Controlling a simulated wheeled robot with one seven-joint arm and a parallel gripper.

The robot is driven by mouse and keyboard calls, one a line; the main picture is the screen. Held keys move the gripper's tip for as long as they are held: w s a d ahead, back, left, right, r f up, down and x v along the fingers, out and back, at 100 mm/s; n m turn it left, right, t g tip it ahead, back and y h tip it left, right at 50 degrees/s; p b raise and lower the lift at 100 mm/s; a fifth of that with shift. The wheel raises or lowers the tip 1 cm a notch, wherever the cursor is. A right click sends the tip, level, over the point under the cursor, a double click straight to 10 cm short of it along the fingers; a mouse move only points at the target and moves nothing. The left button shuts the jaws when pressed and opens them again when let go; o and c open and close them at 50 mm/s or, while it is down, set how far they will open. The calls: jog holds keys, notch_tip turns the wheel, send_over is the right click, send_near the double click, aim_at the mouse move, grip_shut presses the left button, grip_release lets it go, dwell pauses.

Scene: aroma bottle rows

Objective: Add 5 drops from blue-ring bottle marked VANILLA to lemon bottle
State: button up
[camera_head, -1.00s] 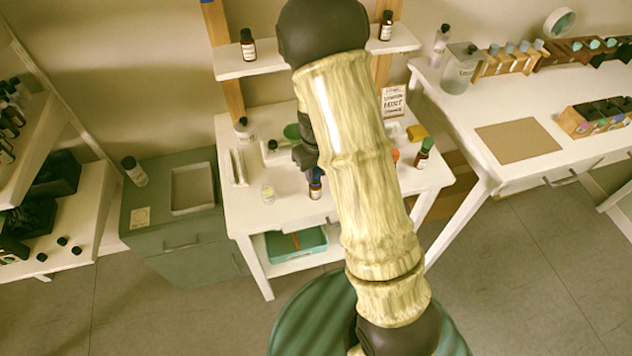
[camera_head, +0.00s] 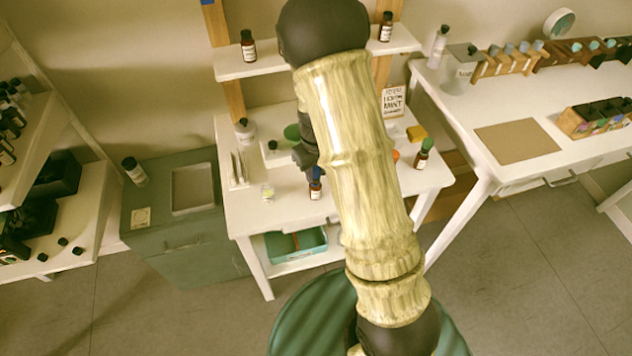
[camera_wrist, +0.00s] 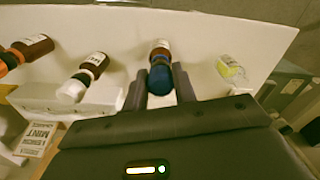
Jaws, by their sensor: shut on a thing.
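My gripper (camera_wrist: 165,84) is shut on a small brown bottle (camera_wrist: 160,46) with a blue cap or ring (camera_wrist: 160,78), which sits between the two fingers. In the head view the same brown bottle (camera_head: 315,190) shows near the front edge of the middle white table, below my gripper (camera_head: 305,157). Its label is too small to read, and I cannot tell whether its base touches the table.
A white-ringed brown bottle (camera_wrist: 82,80) and an orange-ringed one (camera_wrist: 28,50) are left of my gripper in the wrist view. A green-capped bottle (camera_head: 423,154) stands at the table's right. A MINT card (camera_head: 393,101) is behind. My arm hides part of the table (camera_head: 240,212).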

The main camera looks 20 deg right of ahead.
jog(key=shift+r+p, duration=3.15)
jog(key=shift+r, duration=1.05)
jog(key=shift+f, duration=0.1)
